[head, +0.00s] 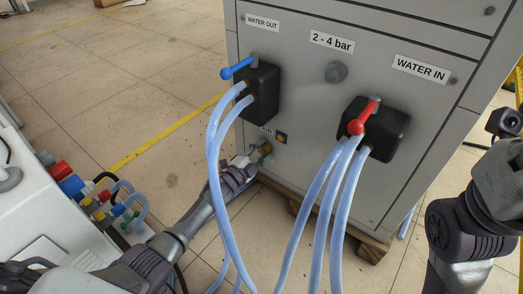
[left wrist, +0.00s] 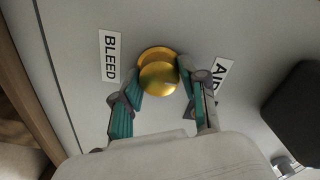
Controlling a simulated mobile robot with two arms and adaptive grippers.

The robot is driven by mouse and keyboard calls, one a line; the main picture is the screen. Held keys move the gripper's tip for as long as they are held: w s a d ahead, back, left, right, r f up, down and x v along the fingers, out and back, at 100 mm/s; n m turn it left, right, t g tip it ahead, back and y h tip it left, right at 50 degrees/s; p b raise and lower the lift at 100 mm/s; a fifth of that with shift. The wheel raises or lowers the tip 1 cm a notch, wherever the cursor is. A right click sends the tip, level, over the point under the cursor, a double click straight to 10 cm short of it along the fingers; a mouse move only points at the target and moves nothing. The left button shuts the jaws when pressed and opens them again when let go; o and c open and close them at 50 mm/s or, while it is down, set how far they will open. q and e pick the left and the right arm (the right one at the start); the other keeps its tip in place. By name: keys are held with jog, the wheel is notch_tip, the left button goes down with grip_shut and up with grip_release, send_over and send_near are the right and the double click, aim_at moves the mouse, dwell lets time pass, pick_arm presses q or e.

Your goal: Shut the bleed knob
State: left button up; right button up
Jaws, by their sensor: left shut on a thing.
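The bleed knob (left wrist: 158,76) is a round brass knob on the grey cabinet face, between the BLEED label (left wrist: 110,56) and the AIR label (left wrist: 218,76) in the left wrist view. My left gripper (left wrist: 161,82) has one finger on each side of the knob and is shut on it. In the head view my left gripper (head: 255,156) reaches the low left part of the cabinet, and the brass there is mostly hidden by the fingers. My right gripper is not in view; only part of my right arm shows at the right edge.
The grey cabinet (head: 300,105) carries a blue valve lever (head: 237,69) and a red valve lever (head: 363,118). Pale blue hoses (head: 216,165) hang close beside my left arm. A white unit (head: 60,235) with coloured connectors stands at left. Tiled floor (head: 130,100) is open behind.

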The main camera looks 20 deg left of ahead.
pick_arm(q)
jog(key=o, duration=1.1)
jog(key=shift+o, duration=0.2)
jog(key=v, duration=1.2)
